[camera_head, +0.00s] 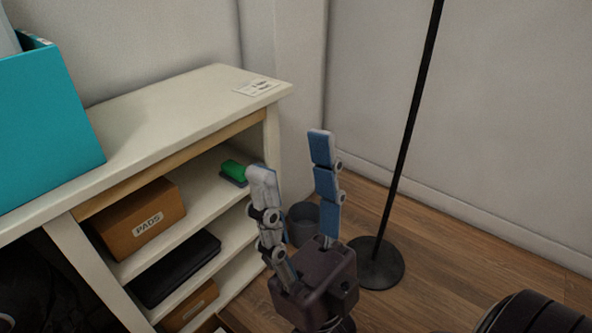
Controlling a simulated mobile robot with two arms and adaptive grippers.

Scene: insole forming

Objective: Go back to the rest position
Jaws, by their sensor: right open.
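My right gripper (292,155) is in the middle of the head view, pointing up, with its two blue-padded fingers spread apart. Nothing is between the fingers. It stands in front of the right end of a cream shelf unit (190,95), and its left finger overlaps the shelf's edge in the picture. I cannot tell whether it touches the shelf. My left gripper is not in view.
The shelves hold a brown box marked PADS (140,222), a black case (178,268) and a green item (233,170). A black pole stand (378,265) and a grey bin (302,223) stand on the floor.

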